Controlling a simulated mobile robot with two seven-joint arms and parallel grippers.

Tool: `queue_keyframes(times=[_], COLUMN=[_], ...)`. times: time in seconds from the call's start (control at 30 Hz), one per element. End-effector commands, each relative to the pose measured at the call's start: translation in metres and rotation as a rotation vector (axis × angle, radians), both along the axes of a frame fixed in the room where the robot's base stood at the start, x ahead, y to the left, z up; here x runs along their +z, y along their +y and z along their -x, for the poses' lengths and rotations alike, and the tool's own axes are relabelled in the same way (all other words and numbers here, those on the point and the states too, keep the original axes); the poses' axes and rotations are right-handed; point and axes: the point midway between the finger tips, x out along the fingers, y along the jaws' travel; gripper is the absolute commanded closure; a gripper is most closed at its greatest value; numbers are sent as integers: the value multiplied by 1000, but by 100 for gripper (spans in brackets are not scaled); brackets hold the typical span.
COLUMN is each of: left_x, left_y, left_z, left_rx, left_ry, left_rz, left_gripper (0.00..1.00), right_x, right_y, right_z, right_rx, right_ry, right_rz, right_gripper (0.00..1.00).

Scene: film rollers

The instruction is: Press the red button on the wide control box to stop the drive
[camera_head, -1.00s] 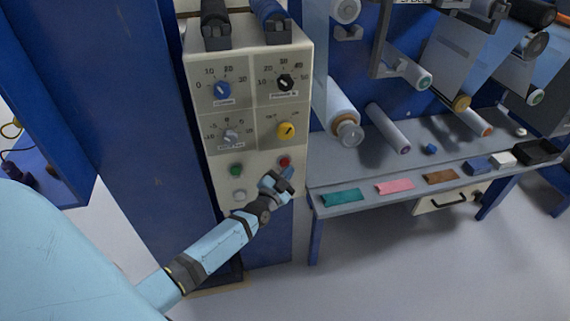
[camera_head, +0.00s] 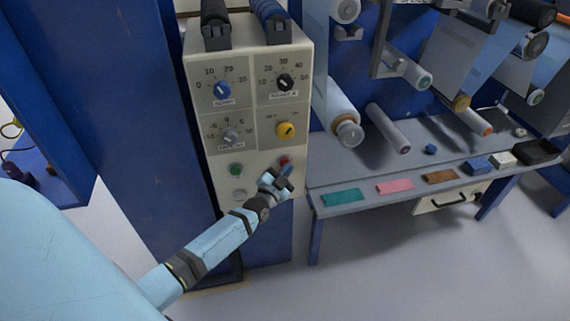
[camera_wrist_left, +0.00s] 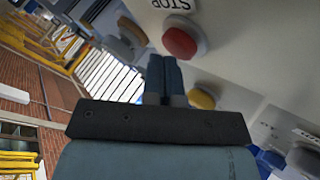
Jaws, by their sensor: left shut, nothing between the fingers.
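The wide control box (camera_head: 249,110) is a pale panel with dials, mounted on the blue frame. Its red button (camera_head: 284,161) sits at the lower right of its face. In the left wrist view the red button (camera_wrist_left: 181,40) is large, round and domed, beside a "STOP" label (camera_wrist_left: 172,4). My left gripper (camera_head: 285,171) is shut and empty, its tips just below the red button and partly over its lower edge. In the wrist view the shut left fingers (camera_wrist_left: 164,66) end close to the button; I cannot tell whether they touch it. My right gripper is not in view.
A green button (camera_head: 236,170) and a pale button (camera_head: 239,194) sit left of the red one. A yellow knob (camera_head: 286,130) is above it. A grey shelf (camera_head: 360,165) with rollers and coloured samples stands to the right.

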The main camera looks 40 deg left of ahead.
Motion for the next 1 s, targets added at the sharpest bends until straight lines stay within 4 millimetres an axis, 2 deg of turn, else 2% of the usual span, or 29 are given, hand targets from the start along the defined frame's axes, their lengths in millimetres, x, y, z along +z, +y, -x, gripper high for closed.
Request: queue_keyframes(times=[0.73, 1.0], left_x=[0, 2], left_y=[5, -2], left_z=[-4, 2], left_rx=[1, 1], left_ry=[-1, 1], left_rz=[-1, -1], left_gripper=[100, 100], right_x=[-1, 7], right_y=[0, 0], right_z=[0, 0], right_rx=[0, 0], right_ry=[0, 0], right_rz=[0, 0], right_gripper=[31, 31])
